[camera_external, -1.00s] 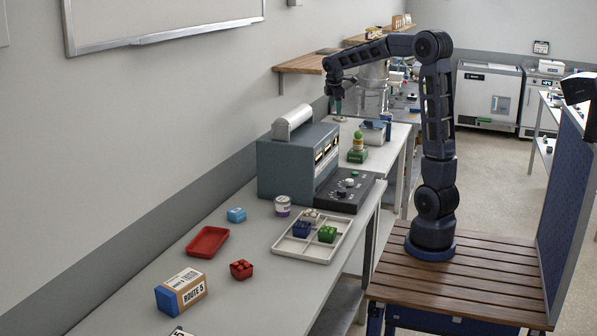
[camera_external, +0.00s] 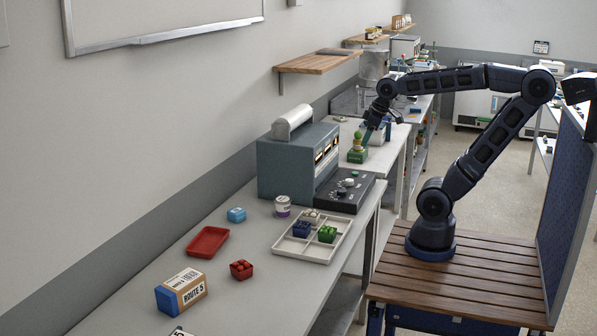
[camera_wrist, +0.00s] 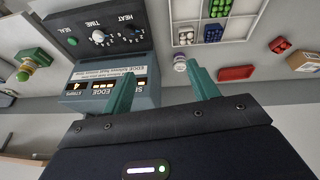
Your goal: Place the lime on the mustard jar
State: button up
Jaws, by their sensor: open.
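A small stack stands on the far part of the bench, beyond the grey machine. A green block is at its base, with a yellow thing that looks like the mustard jar (camera_wrist: 31,66) above it. My gripper (camera_external: 366,137) is open, pointing down close by the stack in that picture; depth is hard to judge. In the wrist view my gripper (camera_wrist: 160,68) has nothing between its fingers, and the stack lies left of them.
The grey machine (camera_external: 290,160) with a black control panel (camera_external: 340,190) stands nearest the stack. A white jar (camera_external: 282,206), a divided tray (camera_external: 333,248) with blocks, a red tray (camera_external: 207,241) and a boxed package (camera_external: 181,291) lie nearer. A wooden shelf (camera_external: 317,62) hangs behind.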

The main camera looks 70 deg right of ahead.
jog(key=shift+m+y, duration=0.4)
jog(key=shift+m, duration=0.1)
jog(key=s+a, duration=0.1)
jog(key=s+f, duration=0.1)
jog(key=s+a+f, duration=0.1)
jog(key=s, duration=0.1)
jog(key=shift+a+f, duration=0.2)
jog(key=shift+a, duration=0.1)
